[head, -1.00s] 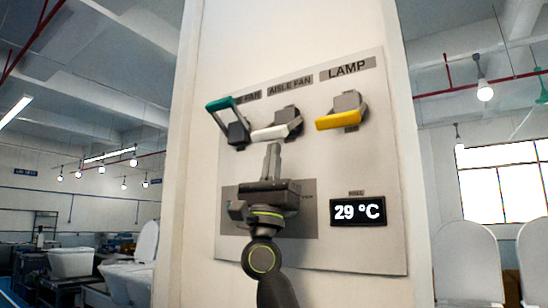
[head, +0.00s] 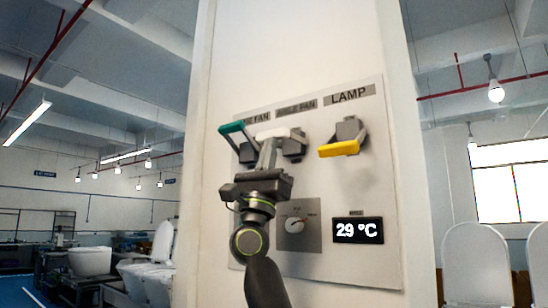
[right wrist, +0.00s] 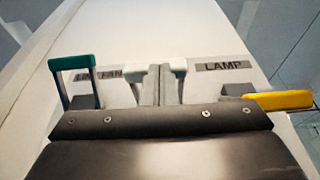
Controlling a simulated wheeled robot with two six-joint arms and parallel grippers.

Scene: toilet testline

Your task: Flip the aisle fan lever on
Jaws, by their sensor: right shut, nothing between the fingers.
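The aisle fan lever has a white handle (head: 280,133) under the AISLE FAN label (head: 297,105). The handle stands raised, at about the height of the teal handle beside it. My right gripper (head: 268,152) is shut and empty, its fingers pointing up under the left part of the white handle. In the right wrist view the shut fingers (right wrist: 160,84) cover the middle of the handle, whose white ends (right wrist: 178,66) show on either side. I cannot tell whether they touch. My left gripper is not in view.
The teal-handled lever (head: 232,127) is close on the left, raised. The yellow-handled LAMP lever (head: 339,148) is on the right, lowered. Below are a rotary knob (head: 295,224) and a 29 °C display (head: 358,230). All sit on a panel (head: 370,275) on a white column.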

